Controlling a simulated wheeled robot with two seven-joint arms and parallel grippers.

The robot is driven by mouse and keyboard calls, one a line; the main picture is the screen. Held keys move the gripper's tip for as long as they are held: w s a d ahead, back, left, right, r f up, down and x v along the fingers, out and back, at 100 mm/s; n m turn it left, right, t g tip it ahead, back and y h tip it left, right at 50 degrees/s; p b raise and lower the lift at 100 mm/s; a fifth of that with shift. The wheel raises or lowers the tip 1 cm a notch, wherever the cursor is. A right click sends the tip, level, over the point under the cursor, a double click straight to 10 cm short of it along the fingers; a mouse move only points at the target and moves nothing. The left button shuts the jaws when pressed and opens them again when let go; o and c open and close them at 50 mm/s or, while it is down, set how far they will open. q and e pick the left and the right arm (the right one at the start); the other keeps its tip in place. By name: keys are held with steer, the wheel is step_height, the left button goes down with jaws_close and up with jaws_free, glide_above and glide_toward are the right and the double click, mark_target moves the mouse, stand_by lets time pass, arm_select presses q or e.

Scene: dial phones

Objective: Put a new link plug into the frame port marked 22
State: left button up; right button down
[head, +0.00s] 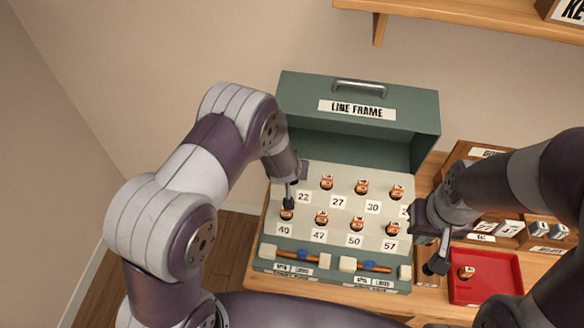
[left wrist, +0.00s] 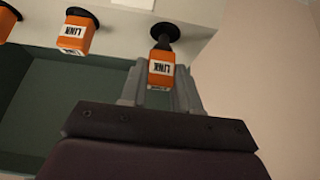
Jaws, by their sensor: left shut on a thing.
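The grey-green line frame (head: 410,160) bears rows of orange link plugs above numbered labels. Label 22 (head: 303,197) is at the upper left; my left arm hides its port in the head view. My left gripper (head: 288,203) is at this left end. In the left wrist view it is shut on an orange link plug (left wrist: 160,72). A black neck and disc (left wrist: 167,33) show beyond the plug; I cannot tell how far it is seated. My right gripper (head: 437,266) is beside the red tray; its opening is unclear. An orange plug (head: 466,272) lies in that tray.
The red tray (head: 505,290) stands right of the frame, with wooden boxes (head: 540,243) behind it. Neighbouring plugs (left wrist: 75,35) stand close to the held one. The frame's raised lid (head: 290,95) rises behind the panel. A wooden shelf (head: 470,15) is above.

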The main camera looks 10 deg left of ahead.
arm_select(q)
steer(key=shift+w+f, duration=0.1)
steer(key=shift+w, duration=0.05)
stand_by(0.3)
steer(key=shift+f+b, duration=1.05)
steer(key=shift+f, duration=0.2)
steer(key=o, duration=1.3)
steer(key=shift+r+p, duration=3.45)
steer(key=shift+r, duration=0.35)
steer(key=shift+r, duration=0.1)
